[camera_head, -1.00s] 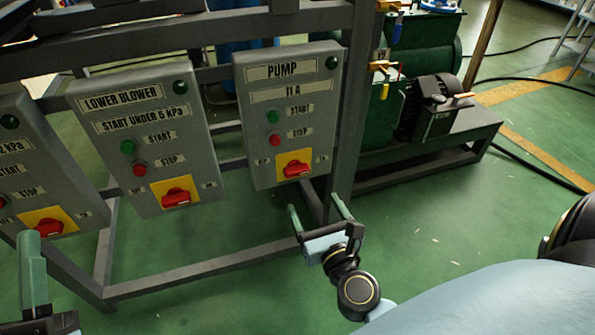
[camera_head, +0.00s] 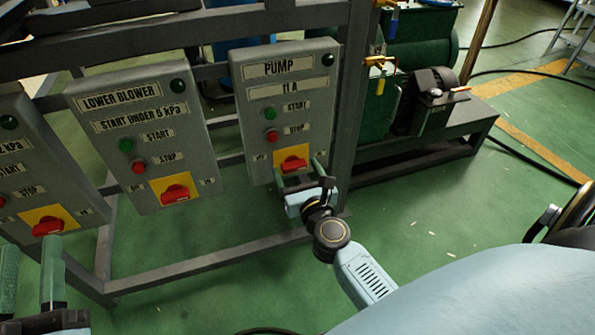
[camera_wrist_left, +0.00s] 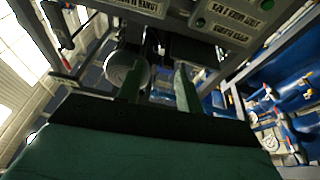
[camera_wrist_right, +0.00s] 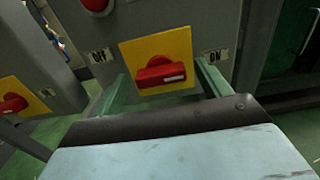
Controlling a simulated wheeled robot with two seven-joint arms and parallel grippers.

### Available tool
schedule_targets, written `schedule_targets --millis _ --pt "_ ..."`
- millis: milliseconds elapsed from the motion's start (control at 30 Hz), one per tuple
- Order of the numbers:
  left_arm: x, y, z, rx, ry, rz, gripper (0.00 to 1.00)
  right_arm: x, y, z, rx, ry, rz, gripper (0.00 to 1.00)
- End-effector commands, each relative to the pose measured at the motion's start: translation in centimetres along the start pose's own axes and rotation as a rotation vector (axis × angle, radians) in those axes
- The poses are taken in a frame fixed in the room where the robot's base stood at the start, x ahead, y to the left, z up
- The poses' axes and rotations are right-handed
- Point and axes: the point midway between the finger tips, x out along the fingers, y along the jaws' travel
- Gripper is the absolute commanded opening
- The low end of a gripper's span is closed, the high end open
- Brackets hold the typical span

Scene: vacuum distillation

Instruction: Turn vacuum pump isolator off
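The pump control box (camera_head: 262,118) is a grey panel labelled PUMP, with a green start button and a red stop button. Its isolator is a red rotary handle (camera_head: 292,164) on a yellow plate, lying roughly horizontal. The handle also shows in the right wrist view (camera_wrist_right: 161,74), between OFF at left and ON at right. My right gripper (camera_head: 298,176) is open, its green fingers on either side of the yellow plate; contact with the handle is not visible. My left gripper (camera_head: 32,268) is open and empty at the lower left, below the leftmost box.
The LOWER BLOWER box (camera_head: 148,150) and a partly cropped box (camera_head: 40,165) stand to the left, each with a red handle. A grey frame (camera_head: 349,110) carries the boxes. Green pump machinery (camera_head: 425,60) stands behind right. The floor in front is clear.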

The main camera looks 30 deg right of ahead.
Motion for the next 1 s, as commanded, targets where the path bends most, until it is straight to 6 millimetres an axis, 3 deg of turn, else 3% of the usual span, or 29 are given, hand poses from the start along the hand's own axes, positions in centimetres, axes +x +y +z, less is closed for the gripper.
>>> schedule_targets --millis 67,300,600,1000 --pt "0.0 0.0 0.0 0.000 0.000 0.000 0.36 0.0 0.0 0.0 0.000 0.000 0.000 0.65" --pt "0.0 0.0 0.0 0.000 0.001 0.000 0.36 0.0 0.0 0.0 0.000 0.000 0.000 0.34" --pt "0.1 0.0 0.2 0.000 -0.020 -0.001 0.36 0.0 0.0 0.0 -0.036 0.001 0.000 0.34" --pt "-1.1 -1.0 5.0 0.013 -0.330 -0.025 0.36 0.0 0.1 0.1 -0.309 0.001 0.000 0.34"
